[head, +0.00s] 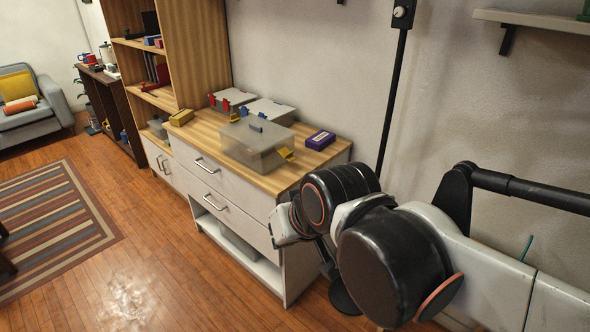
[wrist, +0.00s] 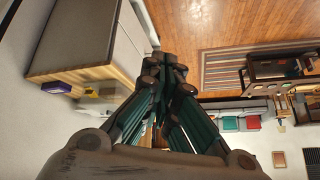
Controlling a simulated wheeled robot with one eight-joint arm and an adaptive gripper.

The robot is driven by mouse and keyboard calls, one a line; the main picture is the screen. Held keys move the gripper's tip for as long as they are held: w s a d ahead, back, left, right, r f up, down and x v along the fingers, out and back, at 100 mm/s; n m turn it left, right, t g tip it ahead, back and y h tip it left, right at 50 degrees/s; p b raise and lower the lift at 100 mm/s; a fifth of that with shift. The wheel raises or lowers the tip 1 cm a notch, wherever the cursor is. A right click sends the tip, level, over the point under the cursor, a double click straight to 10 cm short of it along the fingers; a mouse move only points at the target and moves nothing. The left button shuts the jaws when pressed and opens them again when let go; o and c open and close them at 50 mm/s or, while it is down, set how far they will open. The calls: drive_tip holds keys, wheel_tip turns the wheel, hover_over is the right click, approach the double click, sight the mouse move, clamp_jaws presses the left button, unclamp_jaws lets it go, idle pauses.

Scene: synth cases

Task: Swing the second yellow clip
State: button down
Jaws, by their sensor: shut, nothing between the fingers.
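A translucent grey case (head: 252,148) with a dark handle sits near the front of the wooden-topped cabinet. One yellow clip (head: 287,154) sticks out at its right end. A smaller yellow piece (head: 233,117) shows at its far left corner; I cannot tell its position clearly. In the wrist view, a yellow spot (wrist: 90,92) shows by the cabinet top's edge. My gripper (wrist: 165,68) is shut and empty, with its dark green fingers together. It is apart from the case. In the head view my arm hides the fingertips.
A case with red clips (head: 232,97) and another with blue clips (head: 270,110) stand behind. A purple box (head: 320,140) lies to the right and a yellow box (head: 181,117) to the left. A tall shelf (head: 190,50) adjoins the cabinet. The floor (head: 130,275) in front is clear.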

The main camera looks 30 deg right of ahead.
drive_tip(key=w+a+r+m+t+y+p, duration=0.1)
drive_tip(key=w+a+r+m+y+p, duration=0.15)
drive_tip(key=w+m, duration=0.8)
drive_tip(key=w+d+f+m+y, duration=0.1)
drive_tip(key=w+d+m, duration=0.15)
drive_tip(key=w, duration=0.35)
drive_tip(key=w+d+f+m, duration=0.1)
drive_tip(key=w+d, duration=0.3)
drive_tip(key=w, duration=0.2)
drive_tip(key=w+d+f+m+t+y, duration=0.1)
drive_tip(key=w+d+f+m+t, duration=0.1)
drive_tip(key=w+d+f+m, duration=0.3)
drive_tip(key=w+d+f+m+t, duration=0.1)
drive_tip(key=w+d+f+m, duration=0.25)
drive_tip(key=d, duration=0.45)
drive_tip(key=m+t, duration=0.3)
drive_tip(key=m, duration=0.5)
approach(296, 176)
wheel_tip(296, 176, up, 3)
drive_tip(key=shift+r+p, duration=0.1)
drive_tip(key=shift+p, duration=0.25)
drive_tip(key=shift+w, duration=0.1)
drive_tip(key=b+x, duration=0.3)
drive_tip(key=x, duration=0.7)
drive_tip(key=shift+r, duration=0.1)
drive_tip(key=shift+r, duration=0.1)
drive_tip(key=shift+r, duration=0.15)
drive_tip(key=shift+g+p, duration=0.35)
drive_tip(key=shift+g, duration=0.15)
